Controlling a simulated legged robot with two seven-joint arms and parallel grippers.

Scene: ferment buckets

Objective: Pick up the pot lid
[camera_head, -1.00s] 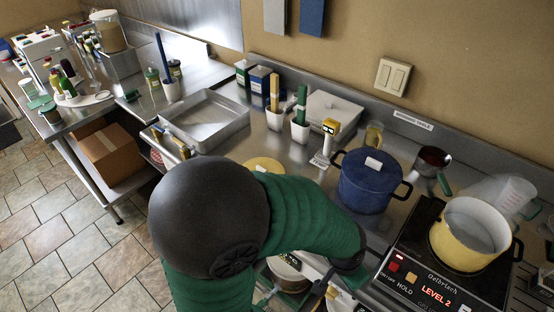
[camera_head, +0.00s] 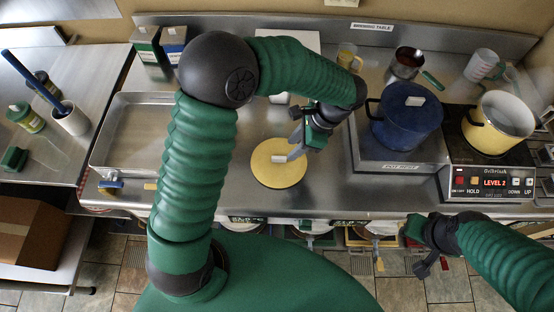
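The yellow pot lid (camera_head: 272,176) lies flat on the steel counter in the middle, with a small pale handle on top. My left gripper (camera_head: 297,146) is just above the lid's right side, close to the handle. Its fingers look apart with nothing between them. The gripper hides part of the lid's right edge. My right gripper (camera_head: 424,266) hangs in front of the counter at the lower right. Whether its fingers are open is unclear. A yellow pot (camera_head: 497,121) stands uncovered on the hot plate at the right.
A blue pot (camera_head: 405,116) with a pale tag on top stands right of the lid. The hot plate (camera_head: 492,182) reads "LEVEL 2". An empty metal tray (camera_head: 124,165) is at the left. A small saucepan (camera_head: 407,62) and a clear jug (camera_head: 482,65) stand behind.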

